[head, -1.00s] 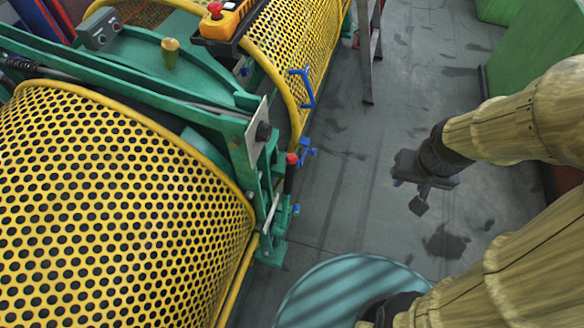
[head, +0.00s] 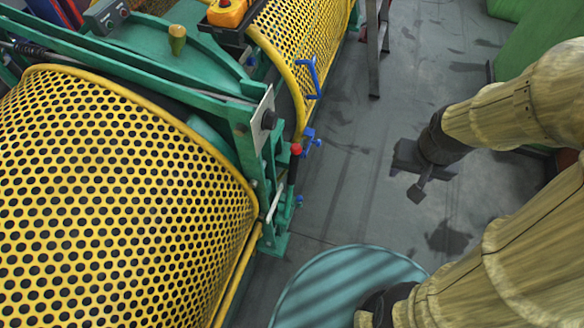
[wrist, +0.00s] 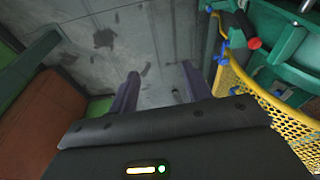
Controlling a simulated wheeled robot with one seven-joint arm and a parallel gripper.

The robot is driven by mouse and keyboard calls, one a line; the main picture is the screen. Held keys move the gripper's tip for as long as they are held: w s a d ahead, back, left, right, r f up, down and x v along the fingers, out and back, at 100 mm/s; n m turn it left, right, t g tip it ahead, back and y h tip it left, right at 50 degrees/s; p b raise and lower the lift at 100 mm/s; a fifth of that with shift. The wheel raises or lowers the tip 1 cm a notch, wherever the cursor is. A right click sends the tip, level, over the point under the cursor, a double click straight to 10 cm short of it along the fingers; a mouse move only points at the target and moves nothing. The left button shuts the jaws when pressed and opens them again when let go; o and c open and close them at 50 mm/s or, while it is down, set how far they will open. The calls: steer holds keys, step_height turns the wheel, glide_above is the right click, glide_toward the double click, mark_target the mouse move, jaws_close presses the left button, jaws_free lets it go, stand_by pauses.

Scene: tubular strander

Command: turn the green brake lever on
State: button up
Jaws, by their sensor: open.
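A lever with a red ball knob (head: 296,149) and a dark shaft stands upright on the green end frame (head: 275,215) of the machine. I cannot make out a separate green handle. A red knob also shows at the upper right of the wrist view (wrist: 254,43). My gripper (head: 418,190) is to the right of the lever, over open floor and well apart from it. In the wrist view its two purple fingers (wrist: 160,75) are spread, with only floor between them.
Yellow perforated guards (head: 110,200) cover the machine on the left. Blue handles (head: 313,78) stick out beside the frame. A ladder leg (head: 373,60) stands at the back, and a green panel (head: 540,75) at right. The grey floor between is clear.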

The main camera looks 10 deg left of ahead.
mark_target(294, 168)
steer(key=w+a+f+m+g+y+b, duration=0.2)
steer(key=a+f+m+b, duration=0.1)
steer(key=f, duration=0.5)
steer(key=w+a+f+m+g+y+b, duration=0.2)
steer(key=f+m+g+y+b, duration=0.15)
steer(key=f, duration=0.35)
steer(key=w+a+f+m+g+y+b, duration=0.1)
steer(key=w+a+f+m+y+b, duration=0.2)
steer(key=f, duration=0.5)
steer(key=w+a+f+m+t+y+b, duration=0.2)
steer(key=w+a+f+m+y+b, duration=0.1)
steer(key=w+f+m+y+b, duration=0.3)
steer(key=w+f+m+y, duration=0.1)
steer(key=w+m+y, duration=0.1)
steer(key=m+y, duration=0.1)
steer(key=shift+w+f+m, duration=0.2)
steer(key=shift+m, duration=0.65)
steer(key=a, duration=0.5)
steer(key=s+a, duration=0.1)
steer(key=a, duration=0.5)
steer(key=s+a, duration=0.1)
steer(key=a, duration=0.5)
steer(key=shift+s+a, duration=0.1)
steer(key=shift+a, duration=0.05)
